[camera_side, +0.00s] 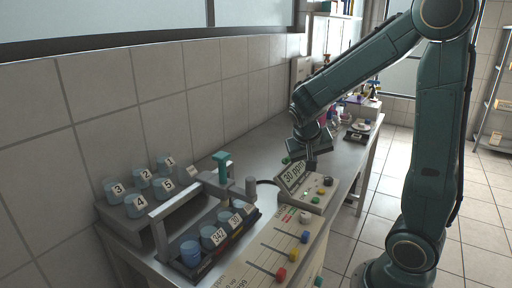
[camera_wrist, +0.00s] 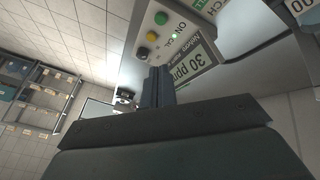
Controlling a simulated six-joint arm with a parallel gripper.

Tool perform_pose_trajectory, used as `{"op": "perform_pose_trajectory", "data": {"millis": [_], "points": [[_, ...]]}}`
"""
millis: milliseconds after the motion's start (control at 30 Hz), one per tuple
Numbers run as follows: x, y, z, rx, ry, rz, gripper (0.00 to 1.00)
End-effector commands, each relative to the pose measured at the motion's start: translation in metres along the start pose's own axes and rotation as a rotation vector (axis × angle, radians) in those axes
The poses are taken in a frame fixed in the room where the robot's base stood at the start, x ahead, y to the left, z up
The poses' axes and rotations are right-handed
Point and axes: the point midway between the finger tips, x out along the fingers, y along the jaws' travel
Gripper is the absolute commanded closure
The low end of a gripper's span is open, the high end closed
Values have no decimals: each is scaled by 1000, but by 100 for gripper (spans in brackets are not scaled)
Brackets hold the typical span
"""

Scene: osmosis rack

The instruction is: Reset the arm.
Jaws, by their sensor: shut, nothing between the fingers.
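My gripper (camera_side: 311,162) is at the end of my bent arm, low over the bench, fingers pointing down. It is shut and empty. It is close behind the meter box (camera_side: 312,201), whose tilted display reads 30 ppm; I cannot tell whether they touch. In the wrist view, my shut fingers (camera_wrist: 157,86) stand in front of the meter box (camera_wrist: 198,42), near its display (camera_wrist: 188,67) and coloured buttons. The wrist housing hides much of the lower part of that view.
A rack (camera_side: 150,250) with numbered blue beakers stands at the front left against the tiled wall. A control panel (camera_side: 240,272) with coloured sliders is at the front. Other lab equipment (camera_side: 358,132) stands at the far end of the bench (camera_side: 262,143). Its middle is mostly clear.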

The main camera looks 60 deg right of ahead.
Motion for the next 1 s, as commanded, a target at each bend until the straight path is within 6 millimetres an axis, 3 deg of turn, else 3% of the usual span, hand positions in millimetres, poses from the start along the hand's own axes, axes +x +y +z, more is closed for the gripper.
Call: {"op": "perform_pose_trajectory", "data": {"millis": [600, 1000], "points": [[-115, -18, 71, -357, 60, -427, 100], [-168, -8, 129, -637, 159, -630, 100]]}}
